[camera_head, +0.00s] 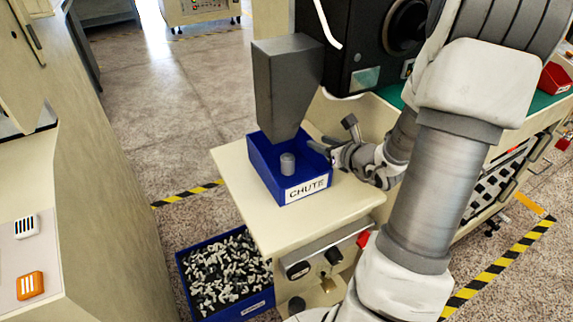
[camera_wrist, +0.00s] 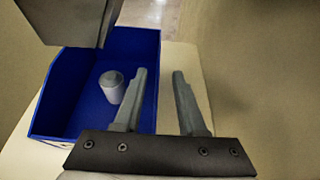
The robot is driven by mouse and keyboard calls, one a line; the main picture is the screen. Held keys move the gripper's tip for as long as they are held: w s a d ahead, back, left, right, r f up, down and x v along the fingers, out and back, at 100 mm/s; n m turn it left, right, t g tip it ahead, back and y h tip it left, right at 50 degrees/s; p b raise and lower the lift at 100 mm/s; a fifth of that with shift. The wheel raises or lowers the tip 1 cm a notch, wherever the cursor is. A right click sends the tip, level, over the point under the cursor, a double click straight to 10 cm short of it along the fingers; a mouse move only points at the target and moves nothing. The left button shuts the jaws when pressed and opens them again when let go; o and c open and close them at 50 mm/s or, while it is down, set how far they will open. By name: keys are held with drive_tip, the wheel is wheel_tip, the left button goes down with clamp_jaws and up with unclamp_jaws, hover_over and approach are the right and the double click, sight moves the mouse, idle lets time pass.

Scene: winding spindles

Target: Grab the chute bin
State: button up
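The blue chute bin (camera_head: 260,173) sits on the cream stand, its white CHUTE label (camera_head: 306,189) on the front wall. One grey cylinder (camera_head: 288,164) stands inside it. In the wrist view the bin (camera_wrist: 72,105) fills the left side, with the cylinder (camera_wrist: 111,87) on its floor. My gripper (camera_head: 322,150) is at the bin's right wall. In the wrist view my gripper (camera_wrist: 162,72) is open: the left finger overlaps the bin's inner side, and the right finger is outside over the stand. The bin's right wall shows between them; contact cannot be told.
A grey chute (camera_head: 285,85) hangs over the bin's back part. A black machine (camera_head: 355,45) stands behind. A blue crate (camera_head: 236,312) of many small parts is on the floor below. A cream cabinet (camera_head: 100,170) is at left; open floor lies between.

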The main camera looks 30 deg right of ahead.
drive_tip(key=b+x, duration=0.1)
drive_tip(key=x, duration=0.4)
drive_tip(key=shift+a, duration=0.2)
clamp_jaws()
idle(1.1)
